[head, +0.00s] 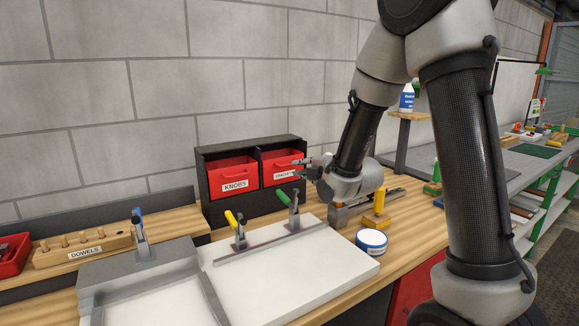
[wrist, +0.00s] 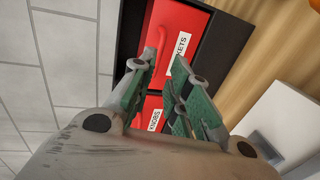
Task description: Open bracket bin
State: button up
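The bracket bin (head: 268,172) is a red bin in the right bay of a black cabinet (head: 209,182) on the bench. Its front looks about level with the knobs bin, and my gripper partly covers its label. In the wrist view the bracket bin (wrist: 190,20) is at the top, with "KETS" readable and a red handle near my left finger. My gripper (head: 300,168) is in front of this bin. In the wrist view my gripper (wrist: 166,62) has its green-padded fingers apart, with red bin front showing between them. I cannot tell whether a fingertip touches the handle.
The red knobs bin (head: 233,176) sits in the left bay. Toggle clamps with green (head: 282,197) and yellow (head: 232,218) handles stand on a white board (head: 330,262) below my gripper. A round white tin (head: 371,243) stands to the right, and a dowel block (head: 75,250) lies left.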

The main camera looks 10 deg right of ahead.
aim_at(290, 165)
jog(key=x, duration=0.8)
jog(key=shift+a+r, duration=0.1)
jog(key=shift+a, duration=0.05)
jog(key=shift+c, duration=0.2)
grip_shut()
